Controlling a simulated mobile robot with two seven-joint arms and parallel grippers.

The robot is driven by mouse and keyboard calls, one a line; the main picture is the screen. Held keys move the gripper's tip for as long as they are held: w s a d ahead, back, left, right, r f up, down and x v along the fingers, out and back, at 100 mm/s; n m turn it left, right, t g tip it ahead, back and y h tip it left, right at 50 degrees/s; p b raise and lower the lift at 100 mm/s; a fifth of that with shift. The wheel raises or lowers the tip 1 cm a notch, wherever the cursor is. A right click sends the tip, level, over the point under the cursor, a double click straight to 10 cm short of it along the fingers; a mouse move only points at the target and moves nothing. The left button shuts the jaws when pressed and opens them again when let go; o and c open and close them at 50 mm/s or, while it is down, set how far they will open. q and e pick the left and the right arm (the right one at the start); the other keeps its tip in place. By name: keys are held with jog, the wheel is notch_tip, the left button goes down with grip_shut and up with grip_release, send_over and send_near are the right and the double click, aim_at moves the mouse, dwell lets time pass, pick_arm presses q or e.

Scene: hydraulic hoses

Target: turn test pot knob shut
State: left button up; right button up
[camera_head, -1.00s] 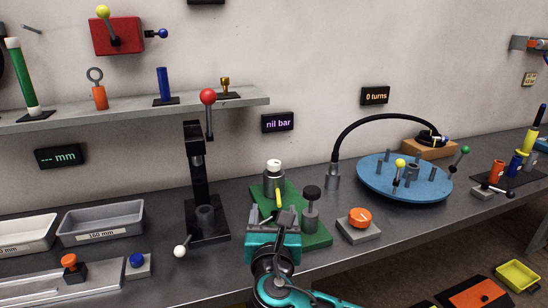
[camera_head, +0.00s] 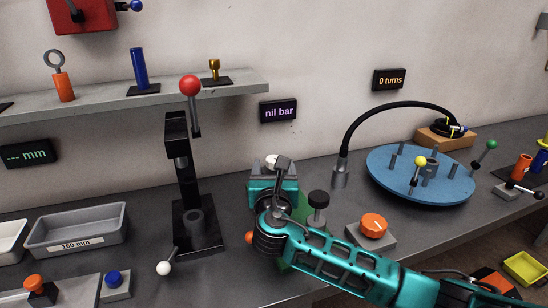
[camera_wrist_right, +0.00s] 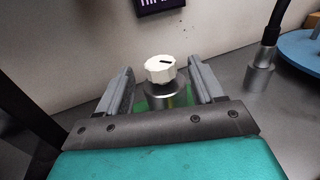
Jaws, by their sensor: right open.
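The test pot (camera_wrist_right: 166,104) is a grey metal cylinder on a green base plate (camera_head: 324,232). Its white knob (camera_wrist_right: 160,69) with a dark mark on top sits upright on the pot. In the head view the knob (camera_head: 271,160) shows just beyond my right gripper (camera_head: 273,172), which hides most of the pot. My right gripper is open. In the wrist view its two grey fingers (camera_wrist_right: 161,84) stand left and right of the knob and pot, with gaps on both sides. My left gripper is out of view.
A display reading "nil bar" (camera_head: 278,111) hangs on the wall behind. A black press with a red-ball lever (camera_head: 189,86) stands to the left. A black-capped post (camera_head: 318,205), an orange button (camera_head: 374,225) and a blue round table (camera_head: 445,188) lie to the right.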

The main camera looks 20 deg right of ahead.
aim_at(274, 156)
jog(key=x, duration=0.5)
jog(key=shift+w+d+b, duration=0.15)
jog(key=shift+w+b, duration=0.15)
jog(key=shift+w, duration=0.05)
jog(key=shift+c, duration=0.2)
jog(key=c, duration=0.9)
